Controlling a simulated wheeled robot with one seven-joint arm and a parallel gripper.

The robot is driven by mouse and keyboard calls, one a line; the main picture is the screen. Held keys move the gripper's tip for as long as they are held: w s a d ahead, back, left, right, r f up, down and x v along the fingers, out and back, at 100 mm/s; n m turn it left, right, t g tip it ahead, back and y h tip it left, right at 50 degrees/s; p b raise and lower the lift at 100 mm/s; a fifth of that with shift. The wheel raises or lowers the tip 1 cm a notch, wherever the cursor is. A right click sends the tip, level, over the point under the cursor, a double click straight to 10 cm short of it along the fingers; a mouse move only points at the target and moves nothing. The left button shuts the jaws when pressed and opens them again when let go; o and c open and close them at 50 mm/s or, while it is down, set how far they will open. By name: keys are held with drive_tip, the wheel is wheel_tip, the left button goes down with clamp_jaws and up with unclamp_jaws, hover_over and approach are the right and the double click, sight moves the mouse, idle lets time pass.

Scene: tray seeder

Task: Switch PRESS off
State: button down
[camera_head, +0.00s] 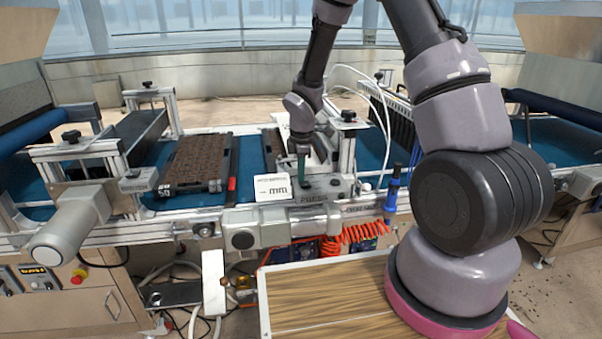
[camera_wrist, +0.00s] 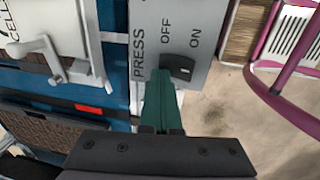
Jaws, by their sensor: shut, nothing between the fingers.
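The grey PRESS panel (camera_wrist: 200,15) shows in the wrist view with the labels PRESS, OFF and ON. A small black switch (camera_wrist: 181,67) sits on it beside the labels; which way it is set I cannot tell. My gripper (camera_wrist: 160,73) is shut, its green fingers together and empty. In the wrist view the fingertips appear right beside the switch, on its left; whether they touch it I cannot tell. In the head view my gripper (camera_head: 302,180) points down over the PRESS box (camera_head: 316,198), and the switch is not clearly visible.
A seed tray (camera_head: 226,160) with dark cells lies on the blue conveyor (camera_head: 150,203), left of the gripper. A white card (camera_head: 272,188) marked "mm" stands left of the PRESS box. A blue-handled tool (camera_head: 391,195) and red coiled hose (camera_head: 342,238) are at the right and below.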

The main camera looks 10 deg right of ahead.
drive_tip(key=shift+s, duration=0.1)
drive_tip(key=shift+s+r, duration=0.2)
drive_tip(key=shift+s, duration=0.5)
drive_tip(key=shift+r, duration=0.1)
